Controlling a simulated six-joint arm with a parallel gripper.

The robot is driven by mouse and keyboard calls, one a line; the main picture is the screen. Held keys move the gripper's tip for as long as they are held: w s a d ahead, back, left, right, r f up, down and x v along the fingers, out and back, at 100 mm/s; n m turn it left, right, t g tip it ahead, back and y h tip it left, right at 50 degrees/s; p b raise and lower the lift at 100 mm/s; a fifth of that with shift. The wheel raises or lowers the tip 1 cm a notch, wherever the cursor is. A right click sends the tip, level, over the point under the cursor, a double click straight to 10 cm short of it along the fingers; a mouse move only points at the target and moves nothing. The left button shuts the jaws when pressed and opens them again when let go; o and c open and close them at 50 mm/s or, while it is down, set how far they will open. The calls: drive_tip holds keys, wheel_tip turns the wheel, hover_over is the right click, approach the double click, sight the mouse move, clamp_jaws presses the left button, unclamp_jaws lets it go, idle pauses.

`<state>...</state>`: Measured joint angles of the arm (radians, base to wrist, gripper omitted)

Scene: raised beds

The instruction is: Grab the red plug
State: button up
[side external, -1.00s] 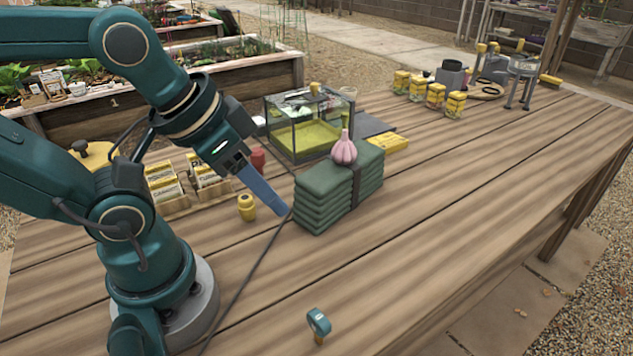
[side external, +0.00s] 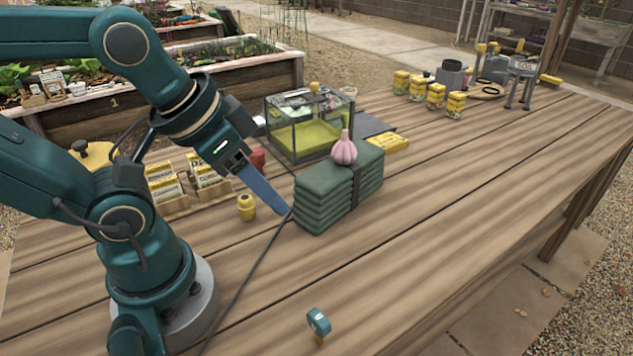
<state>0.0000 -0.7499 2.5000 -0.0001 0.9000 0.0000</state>
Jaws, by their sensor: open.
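A small red piece (side external: 258,158), which looks like the red plug, stands on the wooden table behind my gripper, left of the glass tank. My arm hides part of it, so its full shape is not clear. My gripper (side external: 280,208) is open and empty. Its blue-grey fingers point down and to the right, in front of the red piece and close to the left end of the green folded stack (side external: 325,200). From this side the fingers overlap, and whether they touch the stack cannot be told.
A pink garlic bulb (side external: 344,150) sits on the strapped stack. A yellow bottle (side external: 246,207) stands left of my fingers, near seed packets in a wooden holder (side external: 178,207). A glass tank (side external: 310,125) is behind.

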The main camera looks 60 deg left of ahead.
drive_tip(key=o, duration=0.4)
drive_tip(key=shift+c, duration=0.2)
drive_tip(key=m+g+y, duration=0.2)
drive_tip(key=m+y, duration=1.1)
drive_tip(key=m, duration=0.8)
hover_over(258, 157)
drive_tip(key=d, duration=0.3)
wheel_tip(258, 157, down, 6)
drive_tip(key=shift+s+a+f, duration=0.15)
drive_tip(key=shift+f, duration=1.35)
drive_tip(key=shift+s+a+f, duration=0.1)
drive_tip(key=shift+a+f, duration=0.05)
drive_tip(key=shift+f, duration=1.3)
drive_tip(key=shift+x, duration=2.45)
